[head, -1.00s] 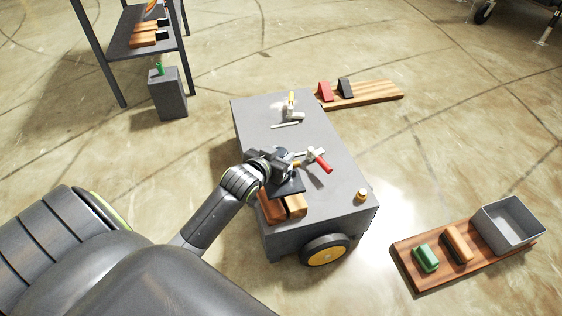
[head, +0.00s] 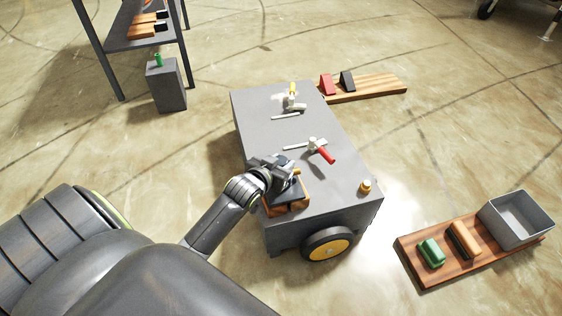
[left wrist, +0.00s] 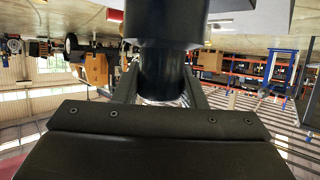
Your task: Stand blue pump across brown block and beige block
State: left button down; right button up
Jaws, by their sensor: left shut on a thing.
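My left gripper (head: 284,173) is over the near left corner of the grey cart. It is shut on the pump, which looks nearly black in the left wrist view (left wrist: 163,70): a wide cylinder with a narrower neck between the fingers. In the head view the gripper and a dark plate hide most of it. The brown block (head: 269,209) and the beige block (head: 297,207) lie side by side on the cart just under the gripper, partly covered. I cannot tell whether the pump touches them. My right gripper is not in view.
The grey cart (head: 335,190) also carries a red-handled tool (head: 322,151), a yellow-tipped tool (head: 292,101) and a small brass piece (head: 365,186). A wooden board with a grey bin (head: 517,220) lies at right. A shelf stands at back left.

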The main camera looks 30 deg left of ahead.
pick_arm(q)
jog(key=shift+f, duration=0.25)
jog(key=c, duration=0.9)
grip_release()
jog(key=shift+f, duration=0.15)
